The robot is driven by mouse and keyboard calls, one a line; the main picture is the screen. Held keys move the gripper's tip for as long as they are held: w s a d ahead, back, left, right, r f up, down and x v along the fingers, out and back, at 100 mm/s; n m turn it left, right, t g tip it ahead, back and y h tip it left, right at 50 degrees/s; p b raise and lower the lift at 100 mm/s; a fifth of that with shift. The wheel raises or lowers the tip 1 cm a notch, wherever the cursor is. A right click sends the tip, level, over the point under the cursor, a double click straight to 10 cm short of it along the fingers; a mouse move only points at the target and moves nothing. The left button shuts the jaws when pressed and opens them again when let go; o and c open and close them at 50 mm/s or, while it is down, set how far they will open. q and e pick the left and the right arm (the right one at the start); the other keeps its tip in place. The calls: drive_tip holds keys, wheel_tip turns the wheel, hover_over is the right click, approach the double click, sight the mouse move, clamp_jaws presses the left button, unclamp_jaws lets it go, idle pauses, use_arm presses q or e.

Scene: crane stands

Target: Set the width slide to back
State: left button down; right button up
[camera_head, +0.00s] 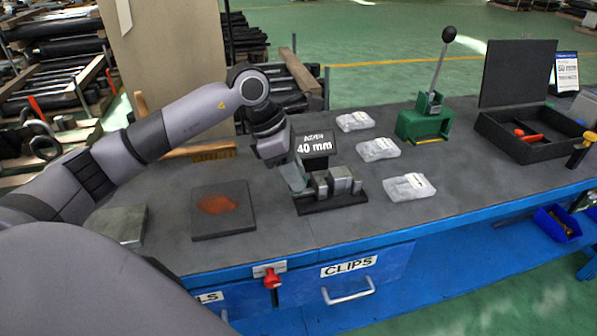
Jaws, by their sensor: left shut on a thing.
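A small metal fixture, which looks like the width slide (345,180), sits on a dark base plate on the grey bench top. It has several grey blocks in a row. A black sign (315,145) reading 40 mm stands right behind it. My left gripper (296,184) reaches down at the fixture's left end, shut on a part of the slide there. The fingers and the sign hide the exact grip point. My right gripper is not in view.
A dark plate with an orange patch (223,208) lies to the left, a brush (212,152) behind it. Clear bags (409,187) lie to the right, near a green lever press (425,120) and an open black case (530,141). The bench's front right is clear.

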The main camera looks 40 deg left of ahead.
use_arm(q)
drive_tip(key=shift+s+a, duration=0.3)
drive_tip(key=shift+a, duration=0.05)
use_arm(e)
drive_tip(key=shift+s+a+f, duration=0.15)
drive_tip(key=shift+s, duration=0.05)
use_arm(q)
drive_tip(key=c, duration=0.8)
unclamp_jaws()
drive_tip(key=shift+r, duration=0.1)
drive_tip(key=v, duration=0.7)
drive_tip(key=shift+s, duration=0.1)
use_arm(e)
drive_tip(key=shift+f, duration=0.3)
use_arm(q)
drive_tip(key=shift+s, duration=0.1)
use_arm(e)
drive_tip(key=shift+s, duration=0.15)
